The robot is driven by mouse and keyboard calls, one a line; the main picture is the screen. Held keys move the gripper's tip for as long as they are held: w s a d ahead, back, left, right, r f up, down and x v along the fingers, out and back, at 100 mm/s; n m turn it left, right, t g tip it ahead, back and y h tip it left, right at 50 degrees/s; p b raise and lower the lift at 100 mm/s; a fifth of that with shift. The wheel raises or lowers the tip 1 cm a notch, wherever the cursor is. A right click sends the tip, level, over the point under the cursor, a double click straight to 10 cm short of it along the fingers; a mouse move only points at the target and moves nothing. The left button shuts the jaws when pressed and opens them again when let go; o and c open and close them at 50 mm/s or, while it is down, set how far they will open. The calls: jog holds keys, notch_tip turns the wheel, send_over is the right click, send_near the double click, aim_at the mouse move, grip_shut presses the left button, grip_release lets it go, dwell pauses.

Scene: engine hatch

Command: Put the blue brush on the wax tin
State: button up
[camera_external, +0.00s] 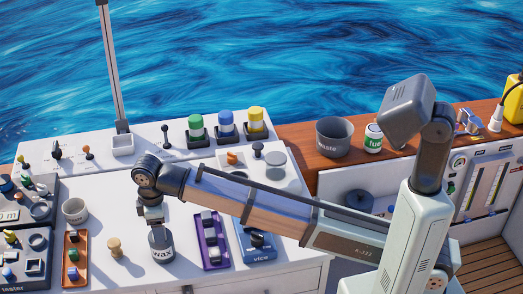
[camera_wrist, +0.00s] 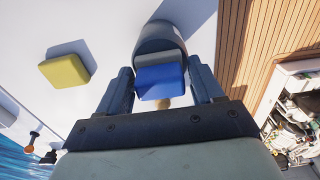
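The wax tin (camera_external: 162,247) is a dark grey cylinder labelled WAX, upright on the white counter. In the wrist view it shows as a dark round shape (camera_wrist: 163,33) just beyond my fingertips. My gripper (camera_external: 156,222) points down directly above the tin. In the wrist view my gripper (camera_wrist: 160,80) has a finger on each side of the blue brush (camera_wrist: 161,80), a blue block with a grey band, and appears shut on it. The brush is close over the tin; I cannot tell whether they touch. The brush is not clear in the external view.
A small wooden knob-shaped object (camera_external: 115,248) stands left of the tin, with an orange tray (camera_external: 75,259) beyond it. A purple tray (camera_external: 211,242) and a blue vice pad (camera_external: 262,250) lie to the right. A grey cup (camera_external: 74,210) stands behind left.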

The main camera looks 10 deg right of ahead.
jog(key=shift+o, duration=1.1)
jog(key=shift+r, duration=3.9)
